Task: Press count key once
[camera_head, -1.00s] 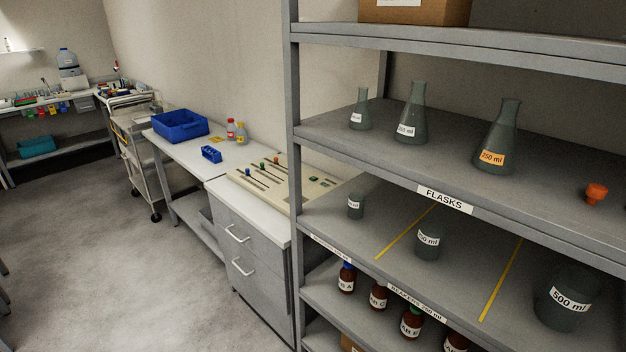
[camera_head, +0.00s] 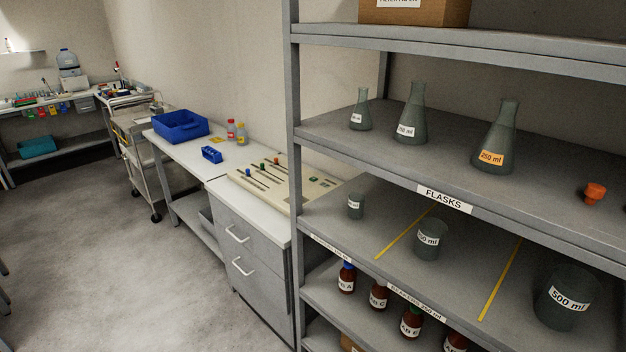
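I see no count key that I can make out in the head view. A beige board or panel (camera_head: 318,190) with several small coloured knobs or caps lies on the white bench beside the shelf; its details are too small to tell. Neither of my grippers is in view.
A grey shelf rack (camera_head: 294,150) fills the right side, holding flasks (camera_head: 410,115), beakers (camera_head: 430,240), brown bottles (camera_head: 378,296) and an orange stopper (camera_head: 594,193). A blue bin (camera_head: 180,126) stands on the bench. A trolley (camera_head: 140,165) stands behind. The floor (camera_head: 90,240) at left is clear.

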